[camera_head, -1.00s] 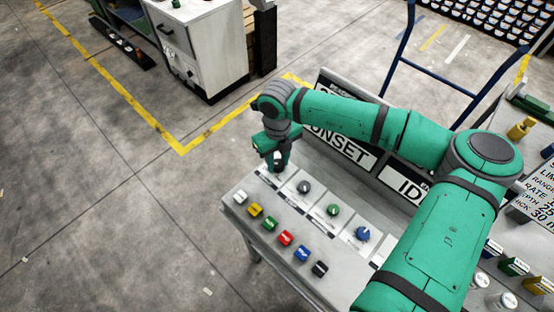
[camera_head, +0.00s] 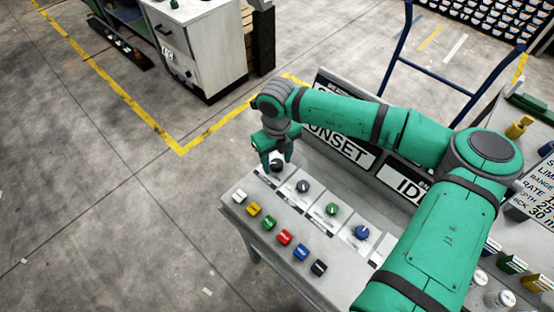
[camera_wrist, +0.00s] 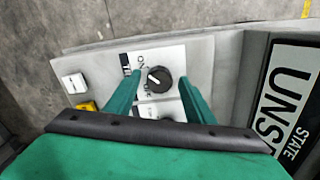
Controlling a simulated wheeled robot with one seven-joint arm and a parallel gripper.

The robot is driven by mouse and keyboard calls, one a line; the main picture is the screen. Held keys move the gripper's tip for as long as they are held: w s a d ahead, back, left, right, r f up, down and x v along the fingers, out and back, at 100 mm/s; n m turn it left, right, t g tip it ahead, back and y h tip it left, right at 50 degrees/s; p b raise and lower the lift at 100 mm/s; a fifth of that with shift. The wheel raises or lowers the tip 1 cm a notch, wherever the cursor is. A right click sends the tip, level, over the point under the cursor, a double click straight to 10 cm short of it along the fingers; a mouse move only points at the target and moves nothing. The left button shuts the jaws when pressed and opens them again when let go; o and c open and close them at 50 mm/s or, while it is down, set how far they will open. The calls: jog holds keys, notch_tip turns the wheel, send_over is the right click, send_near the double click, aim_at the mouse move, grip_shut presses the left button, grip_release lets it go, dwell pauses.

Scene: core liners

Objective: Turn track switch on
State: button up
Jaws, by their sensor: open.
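A black rotary knob (camera_wrist: 159,79) with a white pointer line sits on a white label plate, with partly hidden lettering that seems to include "ON". In the head view the same dark knob (camera_head: 276,165) is at the far left end of the knob row. My gripper (camera_head: 276,163) is over this knob. In the wrist view the gripper's green fingers (camera_wrist: 160,84) are open, one on each side of the knob, with gaps visible between fingers and knob. The label's full text is too small and covered to read.
Beside it on the grey console (camera_head: 232,201) are a grey knob (camera_head: 302,186), a green knob (camera_head: 332,209) and a blue knob (camera_head: 361,232). Several coloured buttons line the front edge. Sign boards (camera_head: 340,143) stand behind the knobs, under my arm.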

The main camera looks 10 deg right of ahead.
aim_at(279, 162)
notch_tip(279, 162, up, 11)
jog(key=shift+a+f, duration=0.15)
jog(key=shift+f, duration=0.05)
dwell(0.3)
jog(key=shift+w, duration=0.1)
dwell(0.3)
